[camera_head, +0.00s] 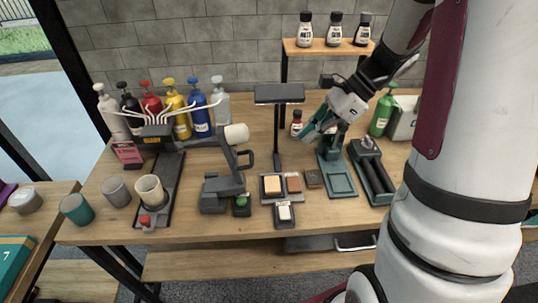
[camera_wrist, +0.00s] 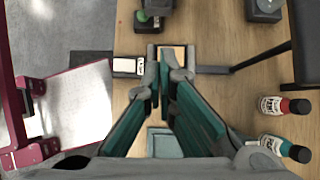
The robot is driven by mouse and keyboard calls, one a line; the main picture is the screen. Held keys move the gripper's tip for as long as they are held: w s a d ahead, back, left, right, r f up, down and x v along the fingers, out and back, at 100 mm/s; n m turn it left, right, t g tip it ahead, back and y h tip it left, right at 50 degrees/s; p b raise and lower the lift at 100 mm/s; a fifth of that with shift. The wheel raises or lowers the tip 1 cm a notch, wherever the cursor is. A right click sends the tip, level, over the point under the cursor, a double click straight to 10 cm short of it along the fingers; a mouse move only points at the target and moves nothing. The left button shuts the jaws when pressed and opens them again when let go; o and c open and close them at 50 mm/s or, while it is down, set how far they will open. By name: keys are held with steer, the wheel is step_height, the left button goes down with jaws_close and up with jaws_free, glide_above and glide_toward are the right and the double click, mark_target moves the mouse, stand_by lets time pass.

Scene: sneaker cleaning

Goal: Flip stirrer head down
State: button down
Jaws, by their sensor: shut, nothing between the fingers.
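A grey jointed device (camera_head: 229,178) stands left of the table's middle and looks like the stirrer, though I cannot be sure. Its upper arm reaches left toward a dark block, and a cream cylinder (camera_head: 236,134) sits at its top. A green button (camera_head: 241,203) is at its base; a green knob also shows at the top of the wrist view (camera_wrist: 142,16). My gripper (camera_head: 308,134) is well to its right, above the teal stand, apart from the device. In the wrist view its teal fingers (camera_wrist: 164,84) are together at the tips, empty.
A cream cup (camera_head: 150,189) stands on a dark base with a red button. Several pump bottles (camera_head: 177,113) line the back left. A dark T-shaped post (camera_head: 277,125) stands between my gripper and the device. A sponge tray (camera_head: 281,187) and teal tray (camera_head: 340,180) lie in front.

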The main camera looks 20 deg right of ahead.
steer(key=shift+a, duration=0.1)
steer(key=w+a+f+p, duration=0.1)
steer(key=w+a+f, duration=0.2)
steer(key=a+f, duration=0.3)
steer(key=shift+a, duration=1.6)
steer(key=shift+f, duration=0.1)
steer(key=shift+a+r+h+p, duration=0.35)
steer(key=shift+r+p, duration=0.2)
steer(key=shift+p, duration=0.25)
